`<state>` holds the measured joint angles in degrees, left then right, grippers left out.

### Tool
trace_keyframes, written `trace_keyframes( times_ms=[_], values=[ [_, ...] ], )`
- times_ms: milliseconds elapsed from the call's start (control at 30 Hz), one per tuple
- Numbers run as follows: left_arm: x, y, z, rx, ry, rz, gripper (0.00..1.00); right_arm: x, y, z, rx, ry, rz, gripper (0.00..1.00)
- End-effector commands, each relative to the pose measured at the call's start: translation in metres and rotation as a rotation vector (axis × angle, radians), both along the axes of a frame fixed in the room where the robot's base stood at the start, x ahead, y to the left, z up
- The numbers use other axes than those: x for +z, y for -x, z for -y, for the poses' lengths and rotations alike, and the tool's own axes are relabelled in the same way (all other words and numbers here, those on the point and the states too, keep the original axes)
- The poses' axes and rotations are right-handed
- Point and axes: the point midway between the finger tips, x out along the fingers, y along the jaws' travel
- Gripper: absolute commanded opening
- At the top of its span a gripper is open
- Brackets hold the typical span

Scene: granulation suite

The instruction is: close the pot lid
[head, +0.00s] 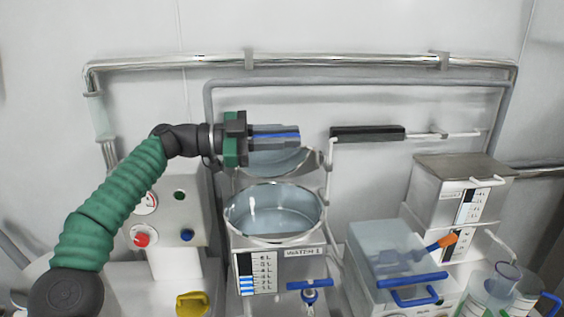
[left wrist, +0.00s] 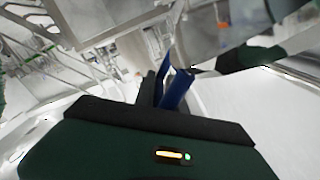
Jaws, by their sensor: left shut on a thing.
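The water pot (head: 275,211) is a round steel vessel on a white base marked with a litre scale. Its mouth is uncovered, and pale liquid or a shiny inside shows. The pot lid (head: 280,163) is a round metal disc raised behind the mouth, tilted up. My left gripper (head: 276,138) reaches from the left and is shut at the lid's upper edge, covering part of it. The exact contact is hidden. Blue-faced fingers of the left gripper (left wrist: 174,86) show close together in the left wrist view. My right gripper is in neither view.
A control box with a red button (head: 142,239) stands left of the pot. A clear-lidded box (head: 390,250) with a blue handle and a steel-topped container (head: 463,170) stand to the right. A metal rail (head: 300,61) runs along the wall behind.

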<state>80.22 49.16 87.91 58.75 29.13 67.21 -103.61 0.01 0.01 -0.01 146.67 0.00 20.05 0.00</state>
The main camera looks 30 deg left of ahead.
Motion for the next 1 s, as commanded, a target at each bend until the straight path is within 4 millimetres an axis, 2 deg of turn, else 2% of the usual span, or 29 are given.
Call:
trace_keyframes(
  times_ms=[33, 500, 800, 1000],
  values=[
    [-0.030, 0.005, 0.005, -0.003, -0.021, 0.026, 0.00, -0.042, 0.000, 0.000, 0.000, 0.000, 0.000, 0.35],
    [-0.119, 0.049, 0.042, -0.002, -0.243, 0.292, 0.00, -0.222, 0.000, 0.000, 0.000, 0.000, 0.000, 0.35],
    [-0.178, 0.065, 0.055, -0.002, -0.379, 0.453, 0.00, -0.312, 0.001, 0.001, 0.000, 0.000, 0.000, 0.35],
    [-0.208, 0.069, 0.059, -0.001, -0.435, 0.519, 0.00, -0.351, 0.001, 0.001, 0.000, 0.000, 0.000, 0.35]
  ],
)
